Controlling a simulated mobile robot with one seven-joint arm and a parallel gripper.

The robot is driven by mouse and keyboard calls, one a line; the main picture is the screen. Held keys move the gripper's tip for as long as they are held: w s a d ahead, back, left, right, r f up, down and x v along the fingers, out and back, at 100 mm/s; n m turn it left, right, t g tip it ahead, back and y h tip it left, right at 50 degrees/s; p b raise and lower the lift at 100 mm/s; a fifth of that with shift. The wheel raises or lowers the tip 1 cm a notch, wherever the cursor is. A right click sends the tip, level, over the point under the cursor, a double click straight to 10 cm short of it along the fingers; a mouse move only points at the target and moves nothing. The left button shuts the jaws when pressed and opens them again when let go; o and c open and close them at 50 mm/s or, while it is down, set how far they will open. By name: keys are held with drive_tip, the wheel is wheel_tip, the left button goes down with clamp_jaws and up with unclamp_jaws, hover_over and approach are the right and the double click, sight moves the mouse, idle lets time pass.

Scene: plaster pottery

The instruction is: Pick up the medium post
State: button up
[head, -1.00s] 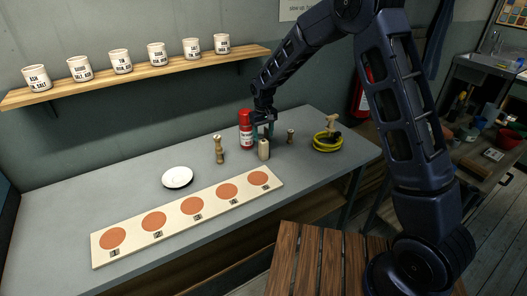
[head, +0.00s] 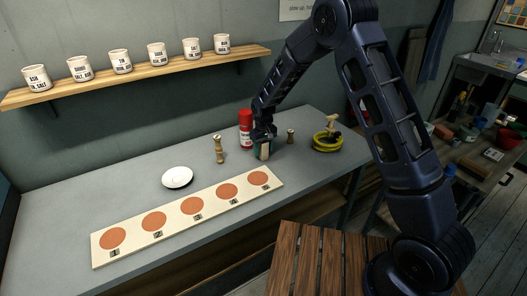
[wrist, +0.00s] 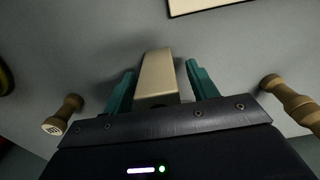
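The medium post (head: 265,151) is a plain, pale beige block-like post standing on the grey table, just behind the board's right end. My gripper (head: 263,141) is down over it and hides its upper part in the head view. In the wrist view, the post (wrist: 157,75) lies between the two teal fingers of my gripper (wrist: 160,68). A narrow gap shows on each side, so the fingers are open around it.
A red bottle (head: 245,130) stands close behind and left of my gripper. A yellow coil (head: 327,142) lies at the right. A white plate (head: 177,177) and a board with orange discs (head: 175,206) lie in front. A shelf (head: 150,74) holds several labelled cups.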

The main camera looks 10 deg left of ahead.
drive_tip(key=c, duration=1.2)
